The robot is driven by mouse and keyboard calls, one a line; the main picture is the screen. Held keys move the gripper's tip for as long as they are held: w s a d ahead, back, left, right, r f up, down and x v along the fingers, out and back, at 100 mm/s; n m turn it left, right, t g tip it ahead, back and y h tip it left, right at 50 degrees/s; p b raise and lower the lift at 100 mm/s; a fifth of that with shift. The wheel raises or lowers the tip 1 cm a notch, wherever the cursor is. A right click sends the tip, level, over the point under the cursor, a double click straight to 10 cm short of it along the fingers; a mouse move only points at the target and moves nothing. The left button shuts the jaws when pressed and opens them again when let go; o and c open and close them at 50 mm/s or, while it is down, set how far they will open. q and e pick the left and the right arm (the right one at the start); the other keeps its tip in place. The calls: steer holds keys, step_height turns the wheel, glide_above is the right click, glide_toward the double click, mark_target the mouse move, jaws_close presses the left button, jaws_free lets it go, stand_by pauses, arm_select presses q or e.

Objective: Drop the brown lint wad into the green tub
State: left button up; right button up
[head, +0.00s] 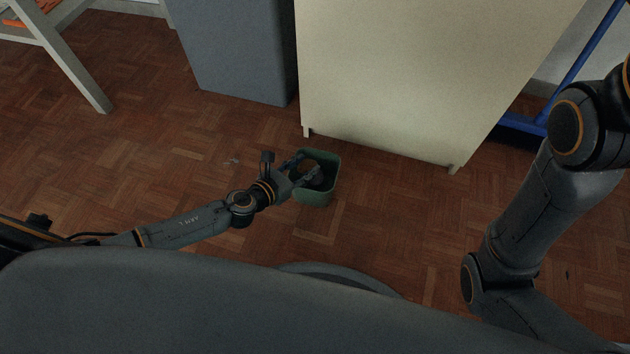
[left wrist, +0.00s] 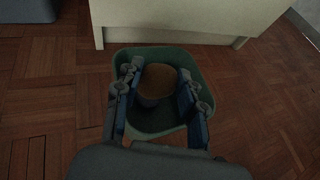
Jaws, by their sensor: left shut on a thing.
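The brown lint wad (left wrist: 158,80) is a rounded brown lump with a darker lower side, between the two fingers of my left gripper (left wrist: 159,88). The gripper is shut on it and points down over the green tub (left wrist: 202,68). In the left wrist view, the tub's walls surround the wad and fingertips. How far above the tub's bottom the wad is, I cannot tell. In the head view, my left gripper (head: 308,168) is at the tub's opening, coming from the left, and the tub (head: 317,197) stands upright on the floor. My right gripper is out of view.
A cream cabinet (head: 420,70) on short legs stands just behind the tub. A grey-blue box (head: 240,55) is left of it. A blue broom (head: 575,70) leans at the right. The parquet floor (head: 150,150) left of the tub is mostly clear.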

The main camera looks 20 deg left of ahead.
arm_select(q)
steer(key=shift+f, duration=0.1)
steer(key=o, duration=0.8)
steer(key=shift+c, duration=0.2)
steer(key=v, duration=1.2)
